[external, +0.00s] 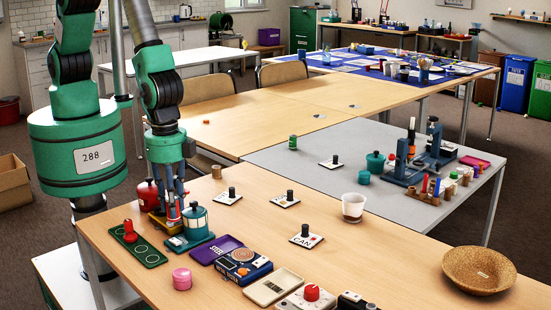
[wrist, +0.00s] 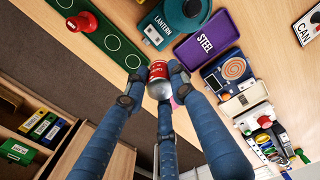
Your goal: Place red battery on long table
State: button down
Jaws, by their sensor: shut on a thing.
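My gripper (external: 172,208) is shut on a small red cylinder (wrist: 159,80) with a silver end and pale lettering. It matches the red battery in colour, but the lettering is too small to read. In the wrist view, three blue fingers close around it and hide part of its sides. In the external view the fingers hang over the left end of the near wooden table (external: 400,268), between a red lantern (external: 148,194) and a teal lantern (external: 195,222); the cylinder is hard to make out there. I cannot tell which table is the long table.
A green strip with circles (external: 140,246), a purple STEEL tray (external: 212,250), a pink cylinder (external: 182,279) and a blue device (external: 243,266) crowd the table's left end.

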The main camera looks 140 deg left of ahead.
jog(key=w+a+f+n+b, duration=0.15)
jog(key=a+n, duration=0.35)
jog(key=a, duration=1.4)
jog(key=w+a+f+n, duration=0.25)
jog(key=a+n, duration=0.25)
jog(key=a, duration=1.5)
jog(key=s+a+n, duration=0.3)
jog(key=s+a, duration=0.3)
jog(key=a, duration=0.6)
jog(key=s+a+f+n+b, duration=0.1)
jog(key=s+a+n, duration=0.2)
jog(key=s+a, duration=0.4)
jog(key=s+a+n+b, duration=0.1)
jog(key=s+a+n, duration=0.2)
jog(key=a, duration=1.4)
jog(key=s, duration=0.3)
jog(key=shift+s+a+f, duration=0.15)
jog(key=shift+a+f, duration=0.1)
jog(key=shift+a, duration=0.1)
jog(key=shift+a, duration=0.1)
